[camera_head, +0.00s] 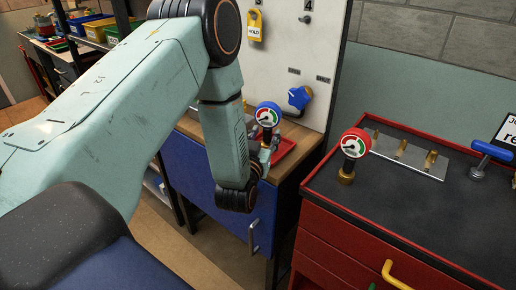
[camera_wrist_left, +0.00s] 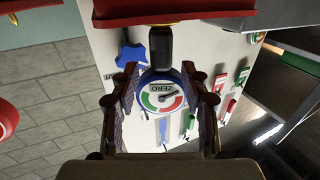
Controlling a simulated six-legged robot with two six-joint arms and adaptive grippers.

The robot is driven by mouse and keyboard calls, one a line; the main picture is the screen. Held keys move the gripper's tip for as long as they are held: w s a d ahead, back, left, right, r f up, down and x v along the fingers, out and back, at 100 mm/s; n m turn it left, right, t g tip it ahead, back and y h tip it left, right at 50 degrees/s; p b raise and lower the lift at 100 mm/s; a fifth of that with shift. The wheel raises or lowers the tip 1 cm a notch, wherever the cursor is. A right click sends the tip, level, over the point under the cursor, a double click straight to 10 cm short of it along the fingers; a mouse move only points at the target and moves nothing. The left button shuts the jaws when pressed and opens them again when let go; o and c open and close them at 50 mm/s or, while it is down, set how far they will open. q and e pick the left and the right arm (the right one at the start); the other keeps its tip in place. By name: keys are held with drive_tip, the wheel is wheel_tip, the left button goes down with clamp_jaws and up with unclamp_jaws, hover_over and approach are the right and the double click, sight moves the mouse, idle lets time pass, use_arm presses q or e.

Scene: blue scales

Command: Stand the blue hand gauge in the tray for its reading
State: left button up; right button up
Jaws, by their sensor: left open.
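The blue hand gauge (camera_head: 268,114) has a round blue-rimmed dial and stands upright at the red tray (camera_head: 285,151) on the blue cabinet. Its dial also shows, upside down, in the left wrist view (camera_wrist_left: 161,98), with its dark stem reaching the tray edge (camera_wrist_left: 150,10). My left gripper (camera_head: 264,155) is open at the gauge. In the wrist view its fingers (camera_wrist_left: 161,80) stand on either side of the dial. The gauge's foot is partly hidden in the head view. My right gripper is not in view.
A red-rimmed gauge (camera_head: 354,145) stands on the red cabinet's dark top (camera_head: 420,195) at right, near a plate with brass fittings (camera_head: 402,152). A blue valve knob (camera_head: 299,97) sticks out from the white panel (camera_head: 300,45) behind the tray. A yellow tag (camera_head: 254,22) hangs there.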

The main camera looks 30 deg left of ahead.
use_arm(q)
drive_tip(key=v, duration=0.8)
drive_tip(key=shift+s, duration=0.15)
idle(1.0)
